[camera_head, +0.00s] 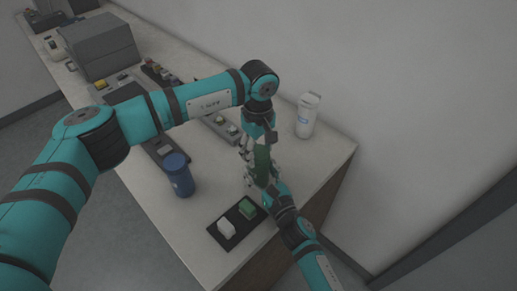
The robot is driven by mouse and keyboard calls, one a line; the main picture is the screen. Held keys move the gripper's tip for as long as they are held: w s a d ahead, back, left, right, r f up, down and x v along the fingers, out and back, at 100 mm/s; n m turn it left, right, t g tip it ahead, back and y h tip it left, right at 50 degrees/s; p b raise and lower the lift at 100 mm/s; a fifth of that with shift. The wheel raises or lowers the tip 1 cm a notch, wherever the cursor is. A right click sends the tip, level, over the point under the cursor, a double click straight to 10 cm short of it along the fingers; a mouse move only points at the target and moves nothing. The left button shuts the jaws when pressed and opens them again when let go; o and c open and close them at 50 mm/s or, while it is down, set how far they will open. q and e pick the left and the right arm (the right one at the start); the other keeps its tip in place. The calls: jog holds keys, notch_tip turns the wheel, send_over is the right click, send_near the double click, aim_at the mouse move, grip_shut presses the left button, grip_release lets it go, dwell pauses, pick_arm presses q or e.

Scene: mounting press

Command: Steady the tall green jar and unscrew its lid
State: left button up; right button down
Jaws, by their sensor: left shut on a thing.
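The tall green jar (262,158) stands near the front right end of the bench, partly hidden by my grippers. My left gripper (258,148) comes down from above and is shut on the jar at its upper part. The lid is hidden by this gripper, so I cannot tell whether the fingers are on the lid or the body. My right gripper (268,188) reaches in from the lower right, close to the jar's lower part. Its fingers are too small and overlapped to show whether they touch the jar or are open.
A blue container (179,174) stands left of the jar, and a white bottle (307,115) stands behind it by the wall. A dark tray (228,243) with a white and a green block lies in front. Grey machines and control boxes (101,44) fill the bench's far left.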

pick_arm(q)
jog(key=n, duration=1.3)
jog(key=shift+n, duration=0.3)
jog(key=n, duration=0.6)
jog(key=shift+n, duration=0.4)
jog(key=n, duration=0.6)
jog(key=shift+r+n, duration=0.1)
jog(key=shift+n, duration=0.2)
jog(key=n, duration=0.6)
jog(key=shift+n, duration=0.4)
jog(key=n, duration=0.7)
jog(key=shift+n, duration=0.4)
jog(key=shift+w, duration=0.1)
jog(key=shift+r, duration=0.2)
